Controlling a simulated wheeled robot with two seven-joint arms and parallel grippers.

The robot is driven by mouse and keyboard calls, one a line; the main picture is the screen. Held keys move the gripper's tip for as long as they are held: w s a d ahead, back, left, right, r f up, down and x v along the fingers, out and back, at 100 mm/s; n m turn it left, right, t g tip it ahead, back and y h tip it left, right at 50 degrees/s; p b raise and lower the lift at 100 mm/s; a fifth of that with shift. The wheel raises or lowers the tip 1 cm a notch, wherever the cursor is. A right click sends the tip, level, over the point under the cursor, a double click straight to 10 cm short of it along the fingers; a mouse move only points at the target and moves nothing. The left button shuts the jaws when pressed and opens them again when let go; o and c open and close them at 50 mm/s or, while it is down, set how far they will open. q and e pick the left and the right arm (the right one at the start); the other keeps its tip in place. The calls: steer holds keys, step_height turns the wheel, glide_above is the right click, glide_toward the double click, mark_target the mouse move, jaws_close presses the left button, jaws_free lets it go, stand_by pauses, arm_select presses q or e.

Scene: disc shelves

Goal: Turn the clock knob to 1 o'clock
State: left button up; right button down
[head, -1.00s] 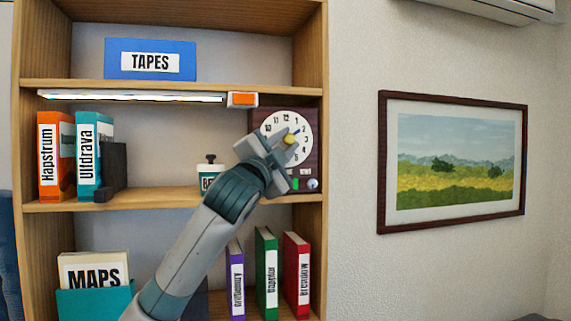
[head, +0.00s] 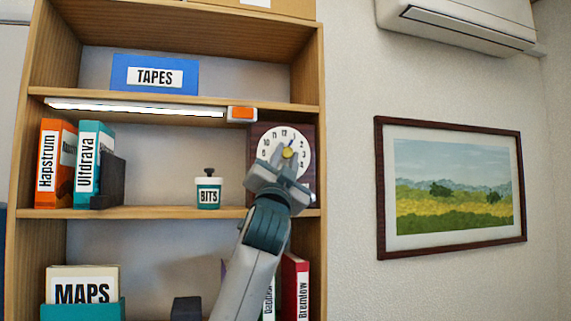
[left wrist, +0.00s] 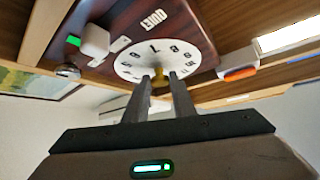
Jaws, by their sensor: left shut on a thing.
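The clock has a white numbered dial (head: 268,147) on a dark wooden body (head: 253,131), on the middle shelf at right. Its yellow knob (head: 288,152) is at the dial's centre. A small dark pointer mark points up and slightly right; the exact numeral is hard to read. My left gripper (head: 285,164) reaches the knob from below and is shut on it. In the left wrist view, the dial (left wrist: 135,68) appears upside down and the two fingers (left wrist: 160,82) close around the yellow knob (left wrist: 160,76), hiding part of the dial. My right gripper is out of view.
A BITS jar (head: 208,190) stands left of the clock. A light strip (head: 135,107) with an orange-ended block (head: 242,114) runs under the shelf above. Binders (head: 94,160) stand at far left. A framed picture (head: 450,188) hangs on the wall at right.

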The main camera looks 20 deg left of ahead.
arm_select(q)
steer(key=shift+f, duration=0.1)
stand_by(0.3)
steer(key=o, duration=1)
steer(key=shift+s, duration=0.1)
